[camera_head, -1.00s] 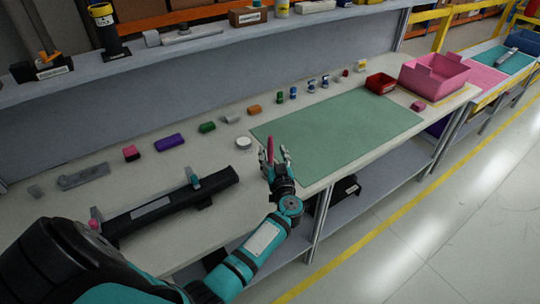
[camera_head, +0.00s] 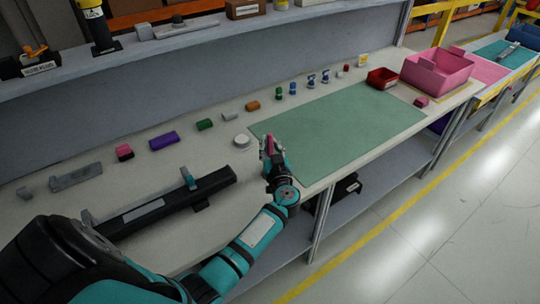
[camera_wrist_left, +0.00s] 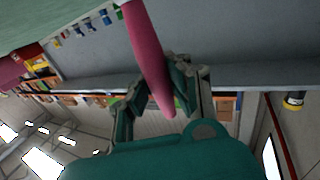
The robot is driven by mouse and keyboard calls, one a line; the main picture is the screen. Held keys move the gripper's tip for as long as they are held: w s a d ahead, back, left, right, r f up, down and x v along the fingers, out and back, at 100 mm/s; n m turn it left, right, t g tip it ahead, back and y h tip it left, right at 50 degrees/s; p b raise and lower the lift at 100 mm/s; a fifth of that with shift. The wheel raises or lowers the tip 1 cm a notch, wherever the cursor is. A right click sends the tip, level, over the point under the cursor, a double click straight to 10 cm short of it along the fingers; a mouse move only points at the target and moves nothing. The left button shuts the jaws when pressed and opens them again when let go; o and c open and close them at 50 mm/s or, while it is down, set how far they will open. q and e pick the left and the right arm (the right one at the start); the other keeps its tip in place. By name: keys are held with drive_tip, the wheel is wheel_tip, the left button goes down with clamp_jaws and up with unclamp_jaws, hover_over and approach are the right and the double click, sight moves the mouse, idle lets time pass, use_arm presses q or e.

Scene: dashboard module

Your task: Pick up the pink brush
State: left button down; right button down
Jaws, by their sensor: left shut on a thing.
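The pink brush (camera_head: 269,143) is in my left gripper (camera_head: 272,150), above the table near the left edge of the green mat (camera_head: 345,135). In the left wrist view the pink brush (camera_wrist_left: 148,55) is a long, smooth pink bar that passes between the fingers of my left gripper (camera_wrist_left: 160,95), which are closed on it. Its upper end runs out of the top of that view. My right gripper does not show.
A black bar-shaped module (camera_head: 165,205) lies on the table at left. Several small coloured blocks, a purple one (camera_head: 164,140) among them, and a white disc (camera_head: 241,141) line the back. A red bin (camera_head: 382,78) and a pink crate (camera_head: 437,70) stand at right. The mat is clear.

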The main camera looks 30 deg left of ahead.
use_arm(q)
drive_tip(key=shift+r, duration=0.45)
wheel_tip(320, 180, up, 8)
drive_tip(key=shift+f+p, duration=0.1)
drive_tip(key=shift+p, duration=0.9)
drive_tip(key=shift+r, duration=0.7)
